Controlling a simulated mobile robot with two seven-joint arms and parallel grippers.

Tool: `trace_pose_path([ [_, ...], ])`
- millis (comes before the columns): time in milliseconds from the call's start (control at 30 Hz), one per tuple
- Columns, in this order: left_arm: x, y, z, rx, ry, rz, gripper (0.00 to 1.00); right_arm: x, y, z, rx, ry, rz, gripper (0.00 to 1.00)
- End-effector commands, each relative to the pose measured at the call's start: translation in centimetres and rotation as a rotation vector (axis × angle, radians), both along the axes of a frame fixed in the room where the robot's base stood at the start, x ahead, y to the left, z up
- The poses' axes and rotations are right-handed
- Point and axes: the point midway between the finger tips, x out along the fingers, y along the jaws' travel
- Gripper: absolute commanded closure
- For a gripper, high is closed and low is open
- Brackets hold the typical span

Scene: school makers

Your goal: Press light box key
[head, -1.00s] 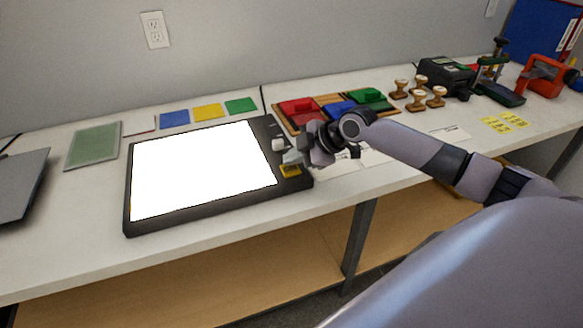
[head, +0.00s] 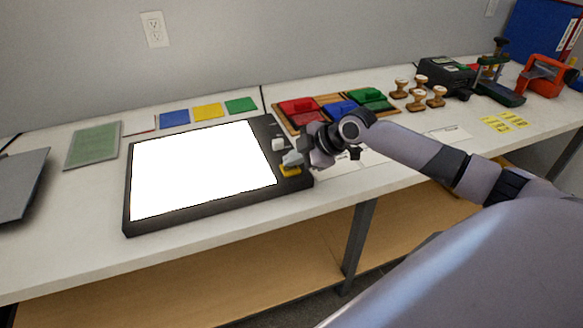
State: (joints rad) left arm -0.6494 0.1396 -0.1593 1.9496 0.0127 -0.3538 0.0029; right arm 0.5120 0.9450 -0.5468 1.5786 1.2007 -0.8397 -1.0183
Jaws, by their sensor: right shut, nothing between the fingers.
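The light box (head: 130,212) lies flat on the table, a dark frame around a glowing white panel. On the strip along its right side are a white key (head: 278,144) and a yellow key (head: 289,171). My right gripper (head: 290,160) is shut and empty. Its fingertips are over the upper part of the yellow key and partly hide it. I cannot tell whether they touch it. The white key stands clear just behind the fingertips. My left gripper is not in view.
Blue, yellow and green squares (head: 207,111) lie behind the light box, with a green mat (head: 92,146) to its left. Red, blue and green pads (head: 339,108) and several wooden stamps (head: 417,95) stand to the right. The table's front edge is clear.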

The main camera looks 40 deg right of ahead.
Motion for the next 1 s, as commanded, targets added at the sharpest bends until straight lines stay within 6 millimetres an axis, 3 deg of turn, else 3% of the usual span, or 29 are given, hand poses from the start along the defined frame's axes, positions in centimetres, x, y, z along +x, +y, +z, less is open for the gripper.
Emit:
trace_pose_path([
  [667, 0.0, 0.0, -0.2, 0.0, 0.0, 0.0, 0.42, 0.0, 0.0, -0.5, 0.0, 0.002, 0.001, 1.0],
  [1000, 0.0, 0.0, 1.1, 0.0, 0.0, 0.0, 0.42, 0.0, 0.1, 0.6, 0.0, 0.002, 0.001, 1.0],
])
